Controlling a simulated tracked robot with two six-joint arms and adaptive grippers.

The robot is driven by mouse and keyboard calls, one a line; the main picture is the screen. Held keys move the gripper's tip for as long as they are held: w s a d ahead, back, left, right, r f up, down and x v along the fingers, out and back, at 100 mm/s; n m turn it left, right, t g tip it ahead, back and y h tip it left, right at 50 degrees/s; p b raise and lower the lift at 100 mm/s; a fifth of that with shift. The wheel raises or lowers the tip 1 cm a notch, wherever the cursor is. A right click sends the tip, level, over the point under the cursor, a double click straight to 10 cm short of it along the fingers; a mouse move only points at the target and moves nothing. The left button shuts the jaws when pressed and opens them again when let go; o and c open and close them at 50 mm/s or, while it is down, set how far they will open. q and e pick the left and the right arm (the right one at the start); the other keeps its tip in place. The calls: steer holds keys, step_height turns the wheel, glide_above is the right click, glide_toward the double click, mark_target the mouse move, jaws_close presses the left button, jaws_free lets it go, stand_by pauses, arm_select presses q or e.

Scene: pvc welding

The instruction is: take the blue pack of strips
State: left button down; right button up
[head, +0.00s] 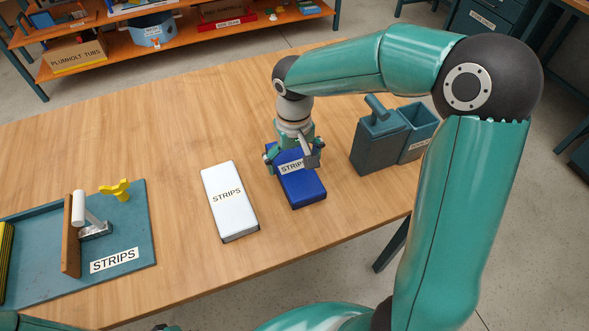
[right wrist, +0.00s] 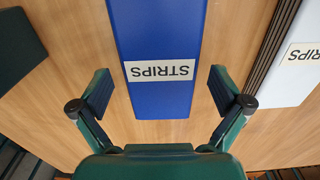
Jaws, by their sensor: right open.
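The blue pack of strips (head: 308,190) lies flat on the wooden table, with a white STRIPS label. In the right wrist view the blue pack (right wrist: 157,30) runs up the middle of the picture, its near end between the fingers. My right gripper (head: 293,161) is above the blue pack in the head view, its fingers to either side of it. In the right wrist view my right gripper (right wrist: 161,90) is open, with a gap between each finger and the pack. The gripper hides part of the pack in the head view. My left gripper does not show.
A white STRIPS pack (head: 228,198) lies left of the blue one. A dark teal holder with compartments (head: 378,147) stands to the right. A blue STRIPS tray (head: 140,222) with a roller and a yellow part is at far left. Bare table lies between.

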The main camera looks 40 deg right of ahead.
steer(key=shift+f, duration=0.45)
steer(key=shift+c, duration=0.2)
steer(key=c, duration=1.1)
steer(key=shift+r, duration=0.15)
